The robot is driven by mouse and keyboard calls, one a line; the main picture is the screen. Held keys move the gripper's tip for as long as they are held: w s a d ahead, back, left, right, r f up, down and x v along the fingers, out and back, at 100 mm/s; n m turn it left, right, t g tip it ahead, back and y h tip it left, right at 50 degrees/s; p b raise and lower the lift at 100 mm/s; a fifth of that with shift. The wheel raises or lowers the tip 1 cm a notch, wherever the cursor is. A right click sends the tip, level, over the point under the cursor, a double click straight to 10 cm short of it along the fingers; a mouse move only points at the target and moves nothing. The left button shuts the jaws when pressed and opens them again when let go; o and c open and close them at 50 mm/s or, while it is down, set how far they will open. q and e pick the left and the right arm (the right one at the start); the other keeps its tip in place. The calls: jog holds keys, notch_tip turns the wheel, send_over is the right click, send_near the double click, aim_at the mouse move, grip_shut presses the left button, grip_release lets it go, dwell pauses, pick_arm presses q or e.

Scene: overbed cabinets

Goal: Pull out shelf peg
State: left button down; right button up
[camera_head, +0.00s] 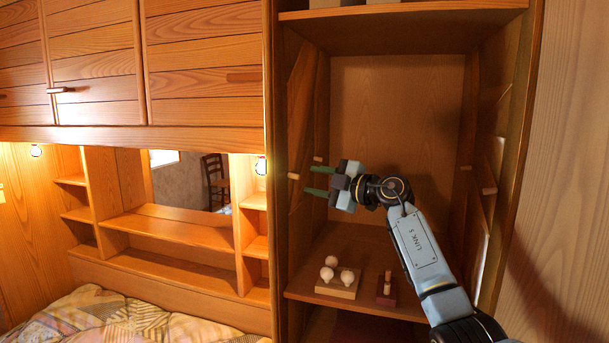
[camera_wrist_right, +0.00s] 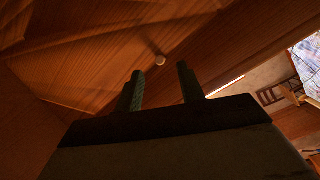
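Two light wooden shelf pegs stick out of the cabinet's left inner wall: a front peg (camera_head: 294,176) and a rear peg (camera_head: 318,159). Two more, a rear peg (camera_head: 466,168) and a front peg (camera_head: 489,191), are on the right inner wall. My right gripper (camera_head: 317,181) reaches into the cabinet, its green fingers spread and pointing at the left wall. It is empty and apart from the pegs. In the right wrist view, one round peg end (camera_wrist_right: 160,60) shows beyond and between the fingertips; which left-wall peg it is, I cannot tell. My left gripper is not in view.
An upper shelf (camera_head: 400,12) and the cabinet's side walls bound the space. The middle of the compartment is otherwise clear.

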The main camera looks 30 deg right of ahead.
aim_at(291, 175)
jog(key=shift+p+x, duration=0.3)
jog(key=shift+x, duration=2.05)
jog(key=shift+c, duration=0.5)
grip_shut()
